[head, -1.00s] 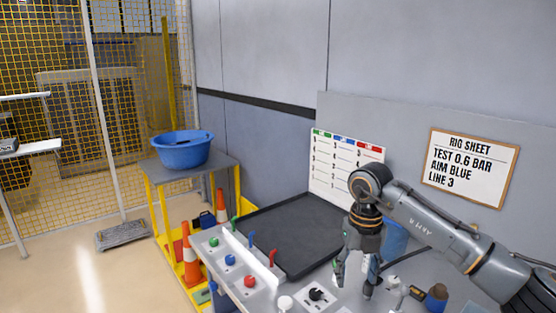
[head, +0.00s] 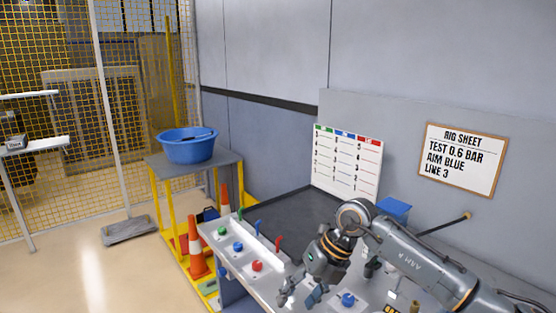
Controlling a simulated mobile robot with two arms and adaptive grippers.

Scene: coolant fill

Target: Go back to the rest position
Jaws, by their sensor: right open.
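My right gripper (head: 302,298) comes in from the right over the front edge of the bench. Its fingers are spread apart with nothing visible between them. It hangs just right of the panel with the green knob (head: 222,231), blue knob (head: 238,246) and red knob (head: 257,266), each with a small lever of the same colour behind it. My left gripper does not show.
A black tray (head: 290,218) lies on the bench behind the panel. A blue container (head: 395,209) stands behind my right arm, and another blue knob (head: 348,299) is right of the gripper. A blue tub (head: 187,146) sits on a yellow-legged table; cones (head: 196,248) stand below.

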